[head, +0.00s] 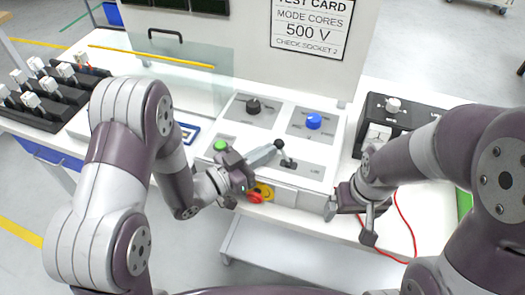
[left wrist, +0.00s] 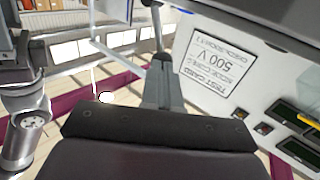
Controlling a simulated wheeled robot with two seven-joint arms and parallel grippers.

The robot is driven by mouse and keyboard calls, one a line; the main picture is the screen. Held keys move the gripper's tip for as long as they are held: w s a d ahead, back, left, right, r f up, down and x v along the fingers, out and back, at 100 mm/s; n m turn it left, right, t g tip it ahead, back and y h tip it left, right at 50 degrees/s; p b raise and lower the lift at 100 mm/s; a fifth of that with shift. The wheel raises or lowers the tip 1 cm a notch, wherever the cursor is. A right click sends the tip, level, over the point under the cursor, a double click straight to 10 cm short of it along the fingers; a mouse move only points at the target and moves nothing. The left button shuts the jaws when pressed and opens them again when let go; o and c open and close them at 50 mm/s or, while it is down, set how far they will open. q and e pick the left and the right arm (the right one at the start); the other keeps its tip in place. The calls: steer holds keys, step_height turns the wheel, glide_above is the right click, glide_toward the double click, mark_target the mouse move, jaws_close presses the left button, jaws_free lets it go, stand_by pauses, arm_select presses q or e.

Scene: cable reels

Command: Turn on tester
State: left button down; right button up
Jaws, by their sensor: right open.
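The tester (head: 340,142) is a white box with grey panels on the bench. Its top carries a black knob (head: 253,106), a blue knob (head: 314,121), a green button (head: 221,145) and a small dark lever (head: 288,164). A red and yellow control (head: 258,194) shows at its front, partly hidden by my left gripper (head: 266,154). That gripper is above the tester's front left, its fingers together and pointing right; contact is unclear. Its fingers also show in the left wrist view (left wrist: 161,88). My right gripper (head: 352,220) is open and empty at the tester's front right corner.
A test card (head: 312,25) hangs on the white upright panel behind the tester. A clear sheet with a yellow edge (head: 150,55) stands at back left. A black tray of reels (head: 40,95) is far left. A black device (head: 400,110) and red cable (head: 405,225) are at right.

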arm_select(q)
steer(key=shift+d+r, duration=0.1)
steer(key=shift+s+d+r+m+g+y+p, duration=0.25)
steer(key=shift+d+r+m+y+p, duration=0.2)
steer(key=shift+m+p, duration=0.35)
steer(key=shift+s+d+r+m+g+y+p, duration=0.15)
steer(key=shift+d+r+m+g+y+p, duration=0.25)
steer(key=shift+d+m, duration=0.2)
steer(key=shift+s+d+m+y+p, duration=0.2)
steer(key=shift+d+m+y+p, duration=0.15)
steer(key=shift+d+m+y, duration=0.25)
steer(key=shift+d, duration=0.1)
steer(key=shift+f, duration=0.1)
steer(key=shift+w, duration=0.1)
